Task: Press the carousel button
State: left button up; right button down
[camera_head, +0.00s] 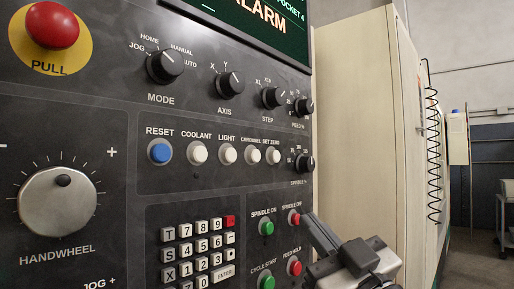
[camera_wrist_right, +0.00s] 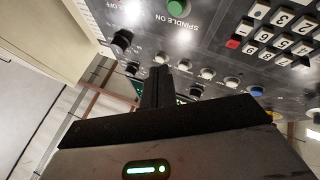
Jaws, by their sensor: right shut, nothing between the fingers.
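The carousel button (camera_head: 252,155) is a white round button under the label CAROUSEL, in the row between LIGHT and SET ZERO. In the right wrist view, where the panel appears upside down, the carousel button (camera_wrist_right: 185,65) is just right of my fingertips. My right gripper (camera_head: 318,232) is shut and empty, below and to the right of the button in the head view, beside the red SPINDLE OFF button (camera_head: 293,217). In the wrist view my right gripper (camera_wrist_right: 160,75) points towards the button row. No contact with the button shows. My left gripper is out of view.
The set zero button (camera_head: 272,156) and light button (camera_head: 228,154) flank the carousel button closely. The spindle knob (camera_head: 304,163) and feed knob (camera_head: 304,107) stick out to the right. The keypad (camera_head: 200,250) lies below. A beige cabinet (camera_head: 355,120) stands right of the panel.

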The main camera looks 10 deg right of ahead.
jog(key=n+t+y, duration=0.2)
send_near(255, 156)
jog(key=s+d+r, duration=0.3)
jog(key=d+r, duration=0.3)
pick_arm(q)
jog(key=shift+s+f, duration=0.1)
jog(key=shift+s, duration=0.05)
pick_arm(e)
jog(key=shift+s+f, duration=0.1)
jog(key=shift+s, duration=0.1)
jog(key=shift+w+a, duration=0.1)
jog(key=shift+a, duration=0.05)
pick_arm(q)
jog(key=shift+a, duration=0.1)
pick_arm(e)
jog(key=w+a, duration=0.5)
jog(key=w, duration=0.1)
jog(key=shift+w+a, duration=0.15)
jog(key=shift+w, duration=0.25)
dwell(1.0)
pick_arm(q)
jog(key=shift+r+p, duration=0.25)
jog(key=shift+p, duration=0.05)
pick_arm(e)
jog(key=shift+w+a, duration=0.25)
jog(key=shift+w, duration=0.05)
